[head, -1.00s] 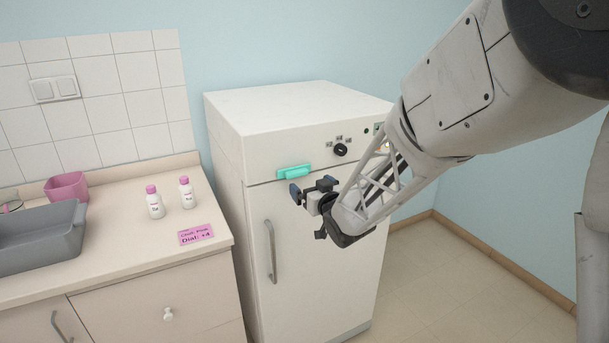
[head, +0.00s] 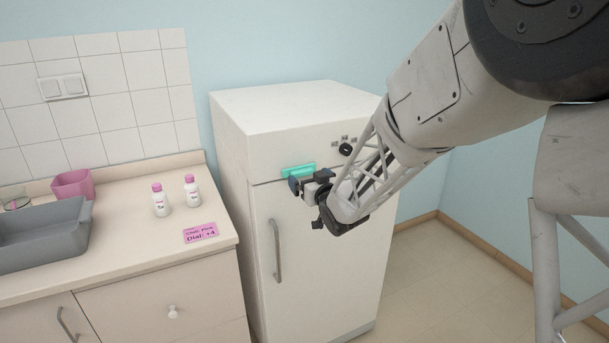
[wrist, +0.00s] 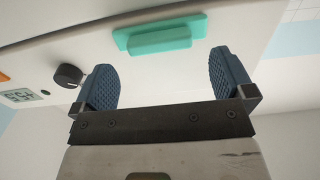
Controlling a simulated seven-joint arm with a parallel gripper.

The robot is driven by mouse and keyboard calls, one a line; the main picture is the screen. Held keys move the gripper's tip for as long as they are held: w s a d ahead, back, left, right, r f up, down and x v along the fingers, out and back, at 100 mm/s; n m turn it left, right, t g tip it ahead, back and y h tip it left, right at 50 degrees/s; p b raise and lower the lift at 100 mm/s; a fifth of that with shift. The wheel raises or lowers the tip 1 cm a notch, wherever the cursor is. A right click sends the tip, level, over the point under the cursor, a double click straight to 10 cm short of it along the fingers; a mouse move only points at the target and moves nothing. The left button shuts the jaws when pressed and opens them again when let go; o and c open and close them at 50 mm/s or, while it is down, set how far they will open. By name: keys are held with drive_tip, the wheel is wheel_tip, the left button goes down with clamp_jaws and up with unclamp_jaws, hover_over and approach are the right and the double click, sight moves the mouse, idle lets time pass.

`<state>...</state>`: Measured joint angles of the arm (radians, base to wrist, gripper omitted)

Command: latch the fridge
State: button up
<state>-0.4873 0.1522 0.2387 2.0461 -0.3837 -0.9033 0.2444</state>
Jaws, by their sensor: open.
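The white fridge (head: 310,250) stands against the wall with its door shut. A teal latch (head: 299,170) sits at the seam above the door, and it also shows in the wrist view (wrist: 160,38), ahead of and between the fingers. My gripper (head: 300,186) is open and empty just in front of the fridge, slightly below the latch. In the wrist view, the two blue finger pads of my gripper (wrist: 161,85) are apart, with clear space between them and the latch. The fingers partly cover the latch's lower edge in the head view.
A black dial (head: 346,149) is on the fridge's upper panel, right of the latch. A vertical door handle (head: 277,250) is below. The counter (head: 130,250) at left holds two bottles, a pink card (head: 200,233), a pink container (head: 72,185) and a grey tray (head: 75,245).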

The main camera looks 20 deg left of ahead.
sight(303, 173)
drive_tip(key=shift+x, duration=1.75)
drive_tip(key=c, duration=0.9)
